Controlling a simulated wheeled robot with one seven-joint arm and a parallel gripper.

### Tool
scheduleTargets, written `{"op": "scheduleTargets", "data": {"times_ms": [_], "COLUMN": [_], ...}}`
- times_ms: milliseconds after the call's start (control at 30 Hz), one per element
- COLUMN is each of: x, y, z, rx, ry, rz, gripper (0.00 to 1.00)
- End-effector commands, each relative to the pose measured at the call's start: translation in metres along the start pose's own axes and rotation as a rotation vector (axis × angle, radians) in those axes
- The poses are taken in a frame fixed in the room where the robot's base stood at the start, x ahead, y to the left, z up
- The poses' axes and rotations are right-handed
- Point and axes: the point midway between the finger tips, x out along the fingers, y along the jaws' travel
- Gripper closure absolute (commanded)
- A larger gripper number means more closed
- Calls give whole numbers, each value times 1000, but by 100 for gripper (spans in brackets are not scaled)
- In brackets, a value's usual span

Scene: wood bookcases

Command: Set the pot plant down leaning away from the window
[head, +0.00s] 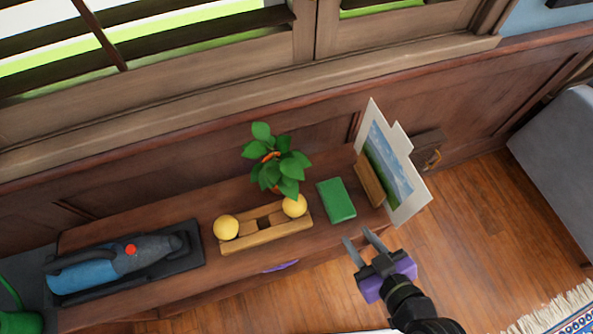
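The pot plant (277,162) stands on the low wooden bookcase, near the wall under the window (160,45). Its green leaves spread over and hide most of its orange-brown pot. I cannot tell exactly how the pot is tilted. My gripper (361,240) is in front of the bookcase's front edge, to the right of and nearer than the plant. Its two grey fingers are apart with nothing between them. It is clear of the plant.
A wooden tray (264,242) with yellow balls (226,228) sits in front of the plant. A green book (336,200) and a propped picture (390,170) are to the right. A blue-grey handheld vacuum (125,262) fills the left end of the bookcase top (170,212).

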Motion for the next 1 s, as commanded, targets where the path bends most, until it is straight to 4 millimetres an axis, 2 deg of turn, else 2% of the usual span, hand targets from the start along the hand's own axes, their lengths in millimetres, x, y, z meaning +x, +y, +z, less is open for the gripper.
{"op": "scheduleTargets", "data": {"times_ms": [33, 100, 233, 400, 533, 700, 1000], "x": [17, 36, 66, 85, 87, 84, 102], "y": [-2, -10, -26, -46, -58, -65, -83], "z": [-17, -34, -75, -136, -176, -200, -206], "rx": [-32, -84, -197, -359, -471, -551, -562], "ry": [9, 18, 64, 168, 256, 323, 332], "rz": [-50, -132, -290, -486, -601, -676, -687], "gripper": [65, 65, 65, 65, 65, 65, 65]}}
